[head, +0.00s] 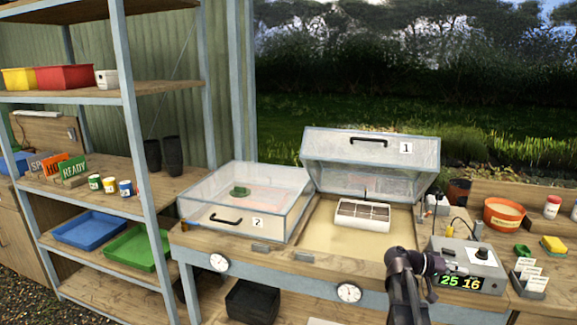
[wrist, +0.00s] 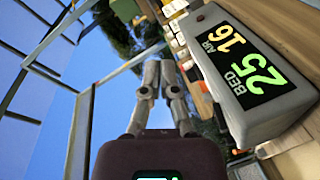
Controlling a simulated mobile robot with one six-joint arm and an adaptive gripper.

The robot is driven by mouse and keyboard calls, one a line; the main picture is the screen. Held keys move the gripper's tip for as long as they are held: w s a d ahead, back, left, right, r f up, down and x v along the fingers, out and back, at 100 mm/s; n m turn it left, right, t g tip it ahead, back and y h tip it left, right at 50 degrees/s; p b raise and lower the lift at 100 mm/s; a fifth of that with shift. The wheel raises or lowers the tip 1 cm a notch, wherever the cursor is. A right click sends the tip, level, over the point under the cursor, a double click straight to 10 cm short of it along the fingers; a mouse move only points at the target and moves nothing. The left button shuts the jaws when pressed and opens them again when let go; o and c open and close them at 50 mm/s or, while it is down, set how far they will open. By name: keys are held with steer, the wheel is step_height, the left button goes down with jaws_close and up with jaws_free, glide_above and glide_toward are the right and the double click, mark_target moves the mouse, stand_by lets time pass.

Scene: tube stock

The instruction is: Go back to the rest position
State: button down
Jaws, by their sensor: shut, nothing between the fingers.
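My gripper (head: 447,265) is at the front right of the bench in the head view, in front of the grey control box (head: 478,262) with its lit display reading 25 and 16. In the wrist view my gripper (wrist: 160,70) has its fingers together with nothing between them. The control box (wrist: 245,75) fills the right of that view, beside the fingers and turned on its side. I cannot tell how wide the gap between gripper and box is.
Lid 1 (head: 372,160) stands raised over a sand bed (head: 340,243) holding a white cell tray (head: 362,215). Lid 2 (head: 245,195) is down at left. A terracotta bowl (head: 504,214) and white labels (head: 530,278) stand at right. A metal shelf rack (head: 130,130) stands at far left.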

steer(key=s+a+f+n+t+y+b, duration=0.15)
steer(key=a+f+y, duration=0.25)
steer(key=a+f, duration=0.45)
steer(key=s+a+f+n+t+y+b, duration=0.1)
steer(key=a+f+n+t+y+b, duration=0.2)
steer(key=a+f, duration=0.55)
steer(key=s+a+f+n+y+b, duration=0.2)
steer(key=s+a+f+y, duration=0.15)
steer(key=a, duration=0.65)
steer(key=s+a+f+n+y+b, duration=0.1)
steer(key=s+a+f+n+y, duration=0.3)
steer(key=a, duration=0.6)
step_height(320, 180, up, 19)
steer(key=w+m+y+p, duration=0.1)
steer(key=w+m+p, duration=0.1)
steer(key=p, duration=1.6)
steer(key=shift+d+g, duration=0.15)
steer(key=shift+g, duration=0.3)
steer(key=shift+m, duration=0.25)
